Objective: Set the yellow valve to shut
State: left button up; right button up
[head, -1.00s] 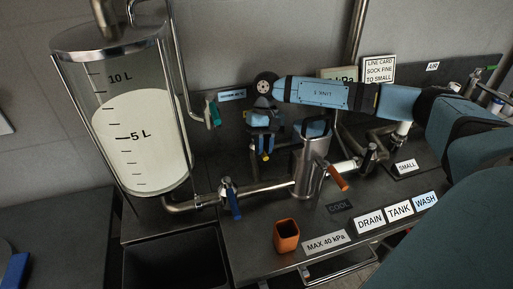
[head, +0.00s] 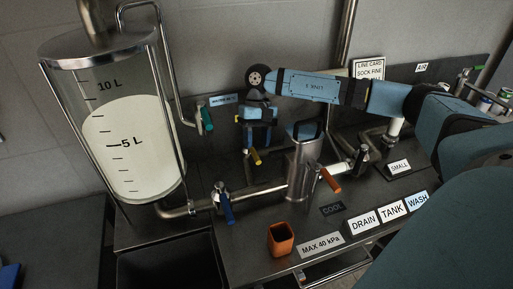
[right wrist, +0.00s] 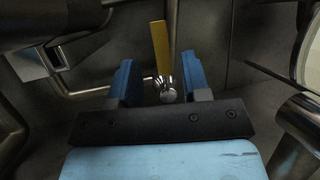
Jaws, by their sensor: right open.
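The yellow valve's lever (head: 256,156) shows just below my right gripper (head: 257,143), behind the steel filter housing. In the right wrist view the yellow lever (right wrist: 160,46) is a flat bar pointing up the picture from a round metal hub (right wrist: 168,95). My right gripper (right wrist: 157,65) is open, with one blue finger on each side of the lever's line. Gaps show on both sides, so neither finger is seen touching it. The valve's body is mostly hidden in the head view. My left gripper cannot be made out.
A steel filter housing (head: 304,170) with an orange lever (head: 330,181) stands close right of the gripper. A blue-lever valve (head: 226,206) and a green handle (head: 207,118) are to the left, near the tank (head: 118,130). An orange cup (head: 281,239) stands in front.

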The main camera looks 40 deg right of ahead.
jog(key=v, duration=1.1)
